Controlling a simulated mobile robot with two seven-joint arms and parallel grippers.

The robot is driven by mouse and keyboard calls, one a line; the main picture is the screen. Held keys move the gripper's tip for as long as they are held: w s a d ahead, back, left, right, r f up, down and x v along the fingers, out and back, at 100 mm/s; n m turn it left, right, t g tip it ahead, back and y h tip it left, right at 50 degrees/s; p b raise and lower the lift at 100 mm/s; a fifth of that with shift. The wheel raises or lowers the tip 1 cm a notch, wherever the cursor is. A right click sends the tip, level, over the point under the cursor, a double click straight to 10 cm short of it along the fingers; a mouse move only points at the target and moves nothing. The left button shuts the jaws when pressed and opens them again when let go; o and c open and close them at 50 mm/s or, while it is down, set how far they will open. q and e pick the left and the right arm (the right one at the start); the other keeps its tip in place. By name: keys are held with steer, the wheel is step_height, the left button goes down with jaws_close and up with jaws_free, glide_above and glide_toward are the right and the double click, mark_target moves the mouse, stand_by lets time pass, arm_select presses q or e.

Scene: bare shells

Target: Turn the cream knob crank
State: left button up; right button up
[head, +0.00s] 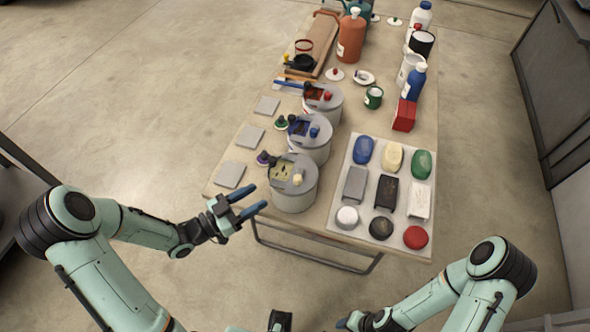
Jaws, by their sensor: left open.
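The cream knob (298,179) sits on the lid of the nearest grey round canister (293,200), at the table's near left edge. The lid has an olive-yellow opening (281,171), with the knob at its right. My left gripper (256,199) is open and empty, left of this canister and apart from it. Its two blue fingers point right, toward the canister, and the knob is beyond them. My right gripper (343,322) shows only partly at the bottom edge; its jaws cannot be made out.
Canisters with a blue knob (314,132) and a red knob (327,96) stand behind. A pale tray (340,211) of soaps and blocks is on the right. Grey square tiles (230,174) lie left. Bottles and a red box (404,115) stand farther back.

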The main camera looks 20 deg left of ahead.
mark_target(298, 179)
arm_select(q)
steer(key=x, duration=0.4)
steer(key=d+p+x, duration=0.1)
steer(key=x, duration=0.4)
steer(key=s+p+x, duration=0.1)
steer(key=x, duration=0.3)
steer(key=shift+w+d, duration=0.15)
steer(key=shift+d, duration=0.2)
arm_select(e)
steer(key=w+r, duration=0.2)
steer(key=r, duration=0.1)
steer(key=shift+w+a+r, duration=0.15)
steer(key=shift+w, duration=0.05)
arm_select(q)
jaws_close()
